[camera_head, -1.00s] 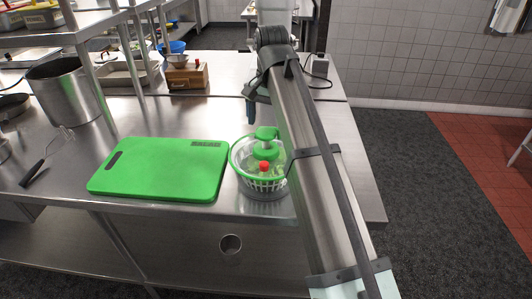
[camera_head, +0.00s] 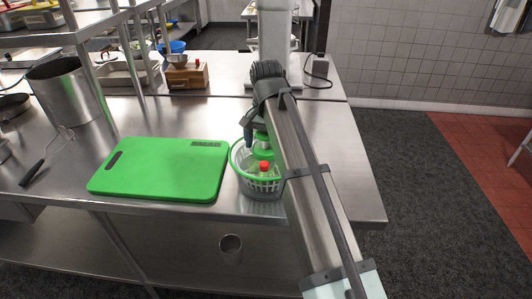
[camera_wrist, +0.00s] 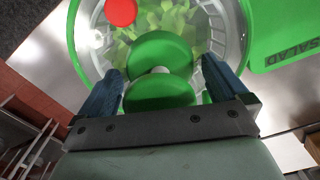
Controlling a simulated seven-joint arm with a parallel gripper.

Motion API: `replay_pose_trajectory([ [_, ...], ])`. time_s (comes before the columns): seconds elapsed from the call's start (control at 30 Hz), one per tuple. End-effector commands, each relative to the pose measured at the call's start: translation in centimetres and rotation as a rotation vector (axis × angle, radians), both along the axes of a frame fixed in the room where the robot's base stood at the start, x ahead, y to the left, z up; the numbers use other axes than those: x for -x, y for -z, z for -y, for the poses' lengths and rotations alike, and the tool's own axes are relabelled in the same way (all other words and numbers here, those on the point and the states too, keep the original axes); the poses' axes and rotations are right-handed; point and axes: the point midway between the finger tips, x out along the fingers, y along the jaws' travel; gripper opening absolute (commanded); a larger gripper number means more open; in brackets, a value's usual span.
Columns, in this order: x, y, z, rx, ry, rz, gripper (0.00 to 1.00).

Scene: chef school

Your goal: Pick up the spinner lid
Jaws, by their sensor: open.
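The spinner lid (camera_head: 240,155) has a green rim, a clear top, a green handle and a red button. It sits on the salad spinner's basket (camera_head: 262,186), at the right end of the counter. In the wrist view the lid's green handle (camera_wrist: 161,52) shows between the fingers, and the red button is at the upper left. Pale green leaves show through the clear top. My gripper (camera_wrist: 163,82) is open, with one blue finger on each side of the handle. In the head view my arm hides part of the lid, and contact cannot be told.
A green cutting board (camera_head: 160,168) marked SALAD lies just left of the spinner. A steel pot (camera_head: 62,92) and a whisk (camera_head: 47,158) are farther left. A wooden box (camera_head: 187,76) stands at the back. The counter right of my arm is bare.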

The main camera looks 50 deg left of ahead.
Motion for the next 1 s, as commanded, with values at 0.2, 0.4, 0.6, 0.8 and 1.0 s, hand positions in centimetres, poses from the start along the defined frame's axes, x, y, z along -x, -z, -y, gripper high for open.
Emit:
replay_pose_trajectory([
  [0.2, -0.02, -0.01, -0.03, 0.0, 0.0, 0.0, 0.96],
  [0.4, -0.02, -0.02, -0.03, 0.0, 0.0, 0.0, 0.77],
  [0.6, -0.02, -0.02, -0.03, 0.0, 0.0, 0.0, 0.58],
  [0.8, -0.02, -0.02, -0.03, 0.0, 0.0, 0.0, 0.39],
  [1.0, -0.02, -0.05, -0.04, 0.0, 0.0, 0.0, 0.28],
])
